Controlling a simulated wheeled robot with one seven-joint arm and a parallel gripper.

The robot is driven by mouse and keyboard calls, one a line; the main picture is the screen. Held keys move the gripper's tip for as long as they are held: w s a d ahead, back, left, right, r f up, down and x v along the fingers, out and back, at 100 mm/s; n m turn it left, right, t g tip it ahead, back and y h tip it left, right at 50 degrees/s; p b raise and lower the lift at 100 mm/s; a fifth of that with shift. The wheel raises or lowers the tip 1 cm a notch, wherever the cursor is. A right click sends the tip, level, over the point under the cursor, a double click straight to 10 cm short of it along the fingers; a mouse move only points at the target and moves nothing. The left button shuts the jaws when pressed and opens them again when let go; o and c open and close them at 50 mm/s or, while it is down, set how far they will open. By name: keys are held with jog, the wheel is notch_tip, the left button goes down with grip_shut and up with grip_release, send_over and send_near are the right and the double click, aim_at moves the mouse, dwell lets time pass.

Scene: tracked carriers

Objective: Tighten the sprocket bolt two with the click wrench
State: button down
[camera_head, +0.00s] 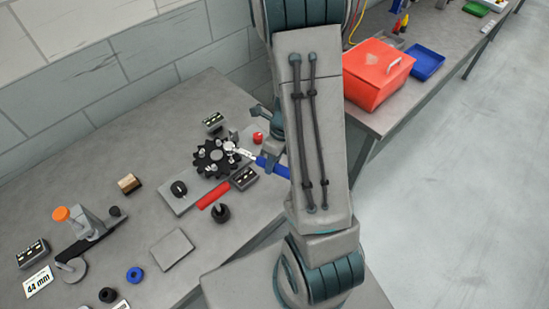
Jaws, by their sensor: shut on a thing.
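The click wrench (268,165) has a blue handle and a silver head. My gripper (274,158) is shut on its handle, at the right edge of the workbench; my arm hides most of the gripper and the handle's end. The wrench head reaches left to the right side of the black toothed sprocket (206,166), at or just above a bolt there; contact cannot be told. I cannot tell which bolt is number two.
A red bar (213,194), a black knob-like part (221,213) and a small dark box (244,178) lie near the sprocket. A red knob (258,138) stands behind the wrench. An orange-topped fixture (88,226) is at left.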

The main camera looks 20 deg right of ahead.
jog(key=shift+s+a+m, duration=0.15)
jog(key=shift+m, duration=0.15)
jog(key=shift+a, duration=0.1)
jog(key=shift+s+a+m, duration=0.4)
jog(key=shift+a+m, duration=0.1)
jog(key=shift+w+d+n+p, duration=0.2)
jog(key=shift+d+n+p, duration=0.1)
jog(key=shift+r, duration=0.1)
jog(key=shift+r, duration=1.75)
